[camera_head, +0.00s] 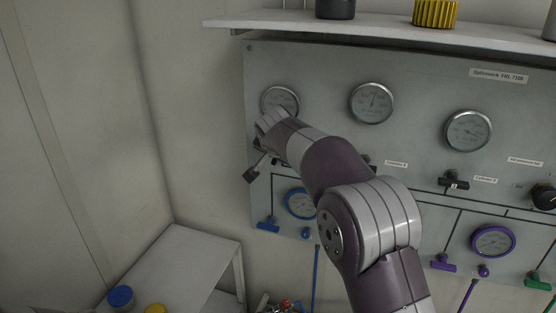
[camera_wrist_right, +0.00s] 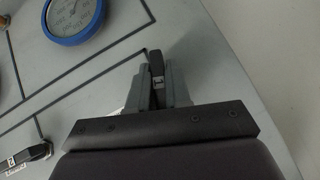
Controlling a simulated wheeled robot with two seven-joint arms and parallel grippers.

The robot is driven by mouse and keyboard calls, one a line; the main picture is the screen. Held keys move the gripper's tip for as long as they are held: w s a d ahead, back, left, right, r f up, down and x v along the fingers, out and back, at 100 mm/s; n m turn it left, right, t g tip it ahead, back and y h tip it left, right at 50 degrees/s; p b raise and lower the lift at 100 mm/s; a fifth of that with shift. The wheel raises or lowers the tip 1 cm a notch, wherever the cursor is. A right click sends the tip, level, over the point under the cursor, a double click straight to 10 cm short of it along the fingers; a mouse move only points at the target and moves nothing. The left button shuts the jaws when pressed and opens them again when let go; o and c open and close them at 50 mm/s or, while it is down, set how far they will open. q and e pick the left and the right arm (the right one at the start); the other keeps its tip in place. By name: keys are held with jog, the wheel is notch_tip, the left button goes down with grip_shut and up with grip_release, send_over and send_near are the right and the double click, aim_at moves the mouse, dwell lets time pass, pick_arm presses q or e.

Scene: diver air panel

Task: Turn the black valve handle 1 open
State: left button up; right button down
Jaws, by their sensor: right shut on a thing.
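The black valve handle (camera_wrist_right: 157,66) shows in the right wrist view between the two grey fingers of my right gripper (camera_wrist_right: 158,84), which is shut on it. The handle's tip sticks out past the fingers, near a dark line on the panel. In the head view my right arm reaches up and left across the panel, and its wrist hides most of this handle and the fingers below the leftmost gauge (camera_head: 280,101). My left gripper is in neither view.
The grey panel (camera_head: 320,62) carries more gauges, including a blue-rimmed gauge (camera_head: 301,203) and a purple-rimmed gauge (camera_head: 493,241). Another black handle (camera_head: 453,181) sits to the right. A blue handle (camera_head: 268,224) is below. A shelf (camera_head: 380,27) overhangs the panel; a white table (camera_head: 180,262) stands lower left.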

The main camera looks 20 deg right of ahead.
jog(key=shift+f+n+g+h+p, duration=0.1)
jog(key=shift+n+g+h+p, duration=0.25)
jog(key=shift+h, duration=0.25)
dwell(0.3)
jog(key=c, duration=1.1)
grip_release()
jog(key=shift+c, duration=0.2)
jog(key=shift+s+a, duration=0.1)
